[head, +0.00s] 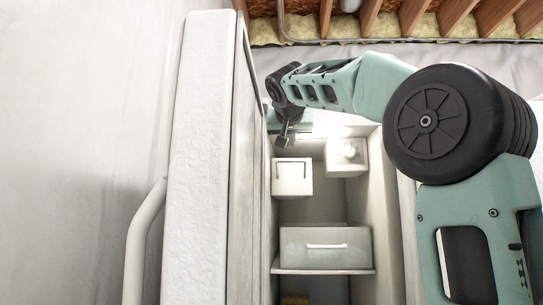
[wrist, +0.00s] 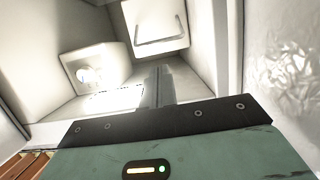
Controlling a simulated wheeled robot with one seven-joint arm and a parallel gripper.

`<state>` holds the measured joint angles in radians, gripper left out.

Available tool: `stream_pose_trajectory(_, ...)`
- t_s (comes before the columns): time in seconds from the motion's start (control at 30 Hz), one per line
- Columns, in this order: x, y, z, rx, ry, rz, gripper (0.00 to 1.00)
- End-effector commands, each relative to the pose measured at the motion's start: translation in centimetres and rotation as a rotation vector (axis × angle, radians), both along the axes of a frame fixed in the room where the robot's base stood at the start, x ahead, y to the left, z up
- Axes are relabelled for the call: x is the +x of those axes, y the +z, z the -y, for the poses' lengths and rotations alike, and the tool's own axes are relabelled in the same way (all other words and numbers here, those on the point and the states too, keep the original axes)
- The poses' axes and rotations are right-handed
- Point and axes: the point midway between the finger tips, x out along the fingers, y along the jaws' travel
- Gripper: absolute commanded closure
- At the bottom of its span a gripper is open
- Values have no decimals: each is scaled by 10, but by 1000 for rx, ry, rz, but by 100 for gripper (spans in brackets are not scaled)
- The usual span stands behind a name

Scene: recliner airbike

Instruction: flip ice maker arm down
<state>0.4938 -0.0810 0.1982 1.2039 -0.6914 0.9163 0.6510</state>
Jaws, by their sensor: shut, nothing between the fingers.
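The ice maker (head: 292,180) is a white box inside the open freezer, at the left of the compartment in the head view. A thin grey U-shaped wire arm lies across its face; this arm also shows in the wrist view (wrist: 163,41), at the top middle. My gripper (head: 283,140) reaches into the freezer from above, just beyond the ice maker's upper edge in the head view. Its fingers also show in the wrist view (wrist: 160,86); they are together and empty, pointing toward the ice maker. I cannot tell whether they touch the box; a gap to the wire arm shows.
A second white box (head: 346,158) with a round lit part is on the right inside. A drawer (head: 325,248) with a white handle sits on a shelf below. The open door (head: 200,150) stands close at the left, and the freezer's side wall is at the right.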

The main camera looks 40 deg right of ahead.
Motion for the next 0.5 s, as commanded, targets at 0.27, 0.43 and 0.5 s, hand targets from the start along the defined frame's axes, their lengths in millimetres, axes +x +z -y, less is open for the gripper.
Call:
stream_pose_trajectory(0.27,-4,6,1,-3,-10,12,100)
stream_pose_trajectory(0.43,-3,5,2,-2,-10,12,100)
stream_pose_trajectory(0.5,-1,5,4,-3,-10,11,100)
